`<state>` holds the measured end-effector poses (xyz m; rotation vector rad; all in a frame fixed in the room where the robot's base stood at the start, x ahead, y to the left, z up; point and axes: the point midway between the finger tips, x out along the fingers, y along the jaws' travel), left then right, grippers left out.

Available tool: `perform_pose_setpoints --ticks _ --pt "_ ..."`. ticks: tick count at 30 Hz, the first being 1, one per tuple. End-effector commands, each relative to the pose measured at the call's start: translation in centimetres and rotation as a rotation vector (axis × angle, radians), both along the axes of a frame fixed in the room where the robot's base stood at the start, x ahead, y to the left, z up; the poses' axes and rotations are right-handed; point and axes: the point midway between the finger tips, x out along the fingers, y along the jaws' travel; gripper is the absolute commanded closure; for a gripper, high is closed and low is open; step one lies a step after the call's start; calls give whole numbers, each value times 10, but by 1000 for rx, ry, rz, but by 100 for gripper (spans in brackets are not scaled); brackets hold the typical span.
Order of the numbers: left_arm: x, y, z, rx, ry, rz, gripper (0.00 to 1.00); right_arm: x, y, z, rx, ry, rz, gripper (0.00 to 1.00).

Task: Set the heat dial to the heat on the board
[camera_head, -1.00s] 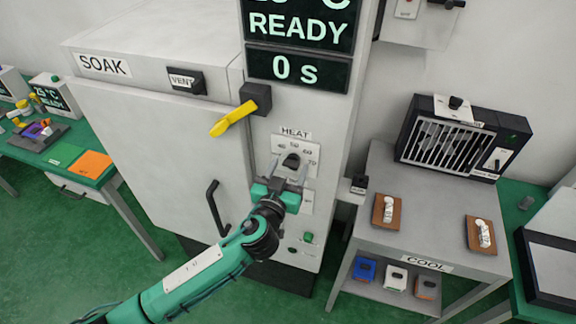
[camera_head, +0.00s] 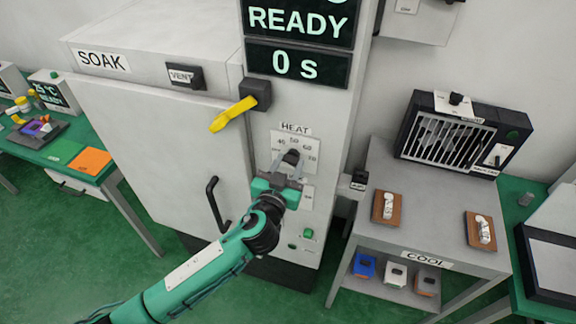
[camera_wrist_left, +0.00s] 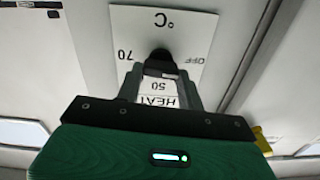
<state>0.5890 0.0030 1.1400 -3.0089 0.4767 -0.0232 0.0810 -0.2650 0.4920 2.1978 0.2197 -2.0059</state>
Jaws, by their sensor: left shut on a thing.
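The heat dial (camera_head: 291,157) is a black knob on a white plate on the front of the large SOAK cabinet. The plate carries a HEAT label and several numbers, of which 50, 60 and 70 can be made out. My left gripper (camera_head: 287,164) is shut on the dial, a finger on each side of it. In the left wrist view the dial (camera_wrist_left: 160,63) sits between the fingers, with 70, OFF and °C upside down around it. The fingers partly cover the dial, and I cannot read its setting. My right gripper is out of view.
A display (camera_head: 298,64) above the dial reads READY and 0 s. A yellow lever (camera_head: 233,114) sticks out up and left of the dial. A black door handle (camera_head: 216,204) is to the left. A grey COOL cart (camera_head: 440,235) stands at the right.

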Motion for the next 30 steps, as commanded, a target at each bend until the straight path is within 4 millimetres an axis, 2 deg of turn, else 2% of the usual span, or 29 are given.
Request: perform_pose_setpoints --ticks 11,30 --pt "-1 -1 0 298 -96 1 85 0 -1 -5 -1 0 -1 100" --pt "-1 -4 -1 880 -284 0 85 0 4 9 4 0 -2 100"
